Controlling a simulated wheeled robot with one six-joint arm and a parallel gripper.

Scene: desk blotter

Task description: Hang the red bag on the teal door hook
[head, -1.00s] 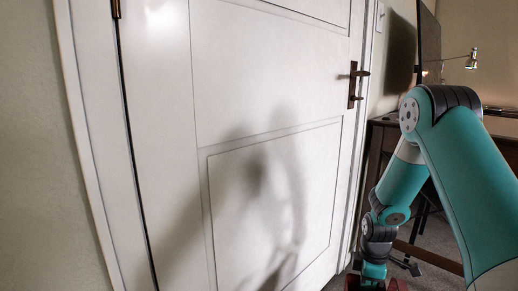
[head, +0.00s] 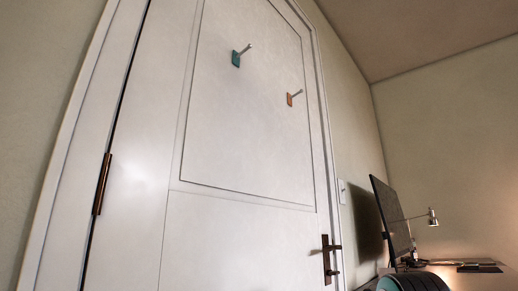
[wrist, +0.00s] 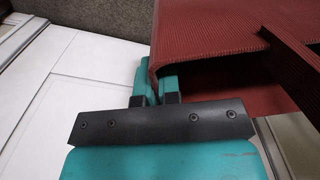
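The teal door hook (head: 236,59) is on the upper panel of the white door (head: 240,235) in the head view, its peg sticking out to the upper right. Nothing hangs on it. The red bag (wrist: 205,30) fills the upper right of the wrist view, with its dark opening and a ribbed strap (wrist: 292,65) showing. My gripper (wrist: 156,82) has its teal fingers close together on the bag's near left edge, with the thin red wall between them. The bag's far side is cut off.
An orange hook (head: 290,99) sits lower and to the right on the same panel. The door handle (head: 328,258) is at lower right. A monitor (head: 391,220) and lamp (head: 432,217) stand on a desk at right.

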